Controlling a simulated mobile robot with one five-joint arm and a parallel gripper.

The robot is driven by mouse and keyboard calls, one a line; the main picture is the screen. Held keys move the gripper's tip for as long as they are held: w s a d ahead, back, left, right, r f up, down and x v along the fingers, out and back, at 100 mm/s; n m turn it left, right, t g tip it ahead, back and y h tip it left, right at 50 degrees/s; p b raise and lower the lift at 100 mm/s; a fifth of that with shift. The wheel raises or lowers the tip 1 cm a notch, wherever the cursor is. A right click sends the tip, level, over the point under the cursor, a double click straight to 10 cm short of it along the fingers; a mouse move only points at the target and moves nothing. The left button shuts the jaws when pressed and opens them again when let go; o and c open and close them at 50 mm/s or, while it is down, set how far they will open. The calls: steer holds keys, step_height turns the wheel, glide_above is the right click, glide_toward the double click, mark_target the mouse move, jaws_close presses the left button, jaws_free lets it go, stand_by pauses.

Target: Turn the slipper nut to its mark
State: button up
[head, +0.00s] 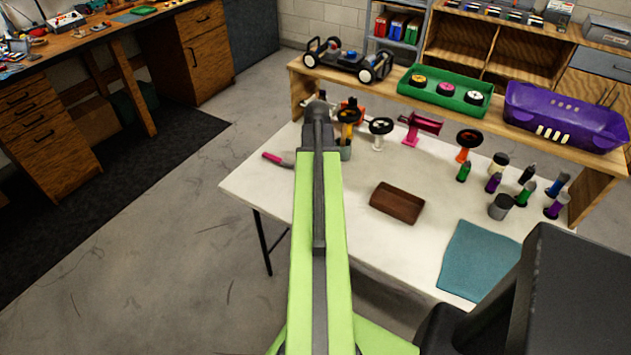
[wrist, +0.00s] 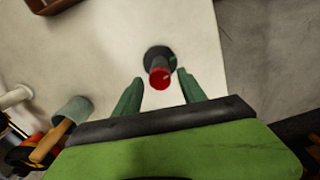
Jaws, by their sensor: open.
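A red upright knob on a dark round base (wrist: 160,78), which I take to be the slipper nut, stands on the white table in the wrist view. A small green mark shows on the base's right side. In the head view the red knob (head: 272,157) stands near the table's left edge, its base partly behind my arm. My gripper (wrist: 160,86) is open, with one green finger on each side of the knob and a gap at both sides. I cannot tell how far the fingertips are above the base. In the head view my arm hides the fingers.
A grey cup (wrist: 72,110) with tools stands close to the left finger. A brown tray (head: 397,203) and a teal cloth (head: 478,262) lie on the table (head: 335,215). Several bottles stand at right. A wooden shelf (head: 400,88) at the back holds a car chassis (head: 347,60).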

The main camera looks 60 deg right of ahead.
steer(key=n, duration=0.4)
steer(key=shift+n, duration=0.3)
steer(key=n, duration=0.5)
jaws_close()
jaws_free()
steer(key=shift+m, duration=0.5)
